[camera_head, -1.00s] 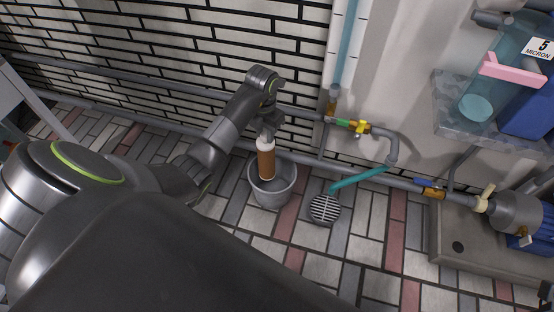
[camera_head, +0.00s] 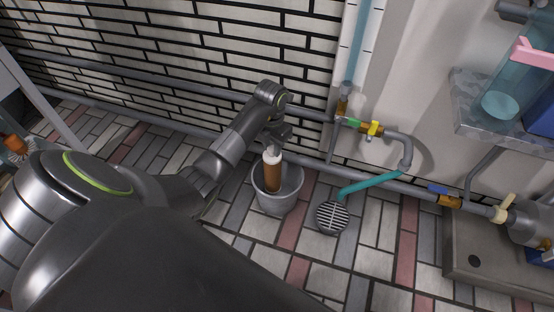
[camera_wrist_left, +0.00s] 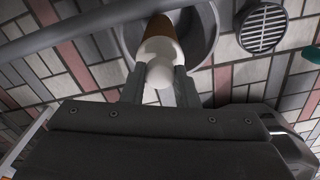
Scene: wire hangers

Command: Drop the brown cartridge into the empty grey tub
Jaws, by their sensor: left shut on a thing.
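The brown cartridge (camera_head: 273,176) with a white top hangs upright from my left gripper (camera_head: 272,148). The gripper is shut on its white end, and the cartridge's lower part reaches into the mouth of the grey tub (camera_head: 291,193) on the floor. In the left wrist view, the fingers (camera_wrist_left: 160,88) hold the white end (camera_wrist_left: 160,55), with the brown body (camera_wrist_left: 162,27) beyond it and the tub's rim (camera_wrist_left: 214,30) around it. The cartridge's lower end and the tub's bottom are hidden. My right gripper is not in view.
A round floor drain (camera_head: 332,217) lies right of the tub, below a teal hose (camera_head: 372,185). Grey pipes (camera_head: 205,131) run along the brick wall behind. A shallow basin (camera_head: 490,262) is at the right. Tiled floor in front is clear.

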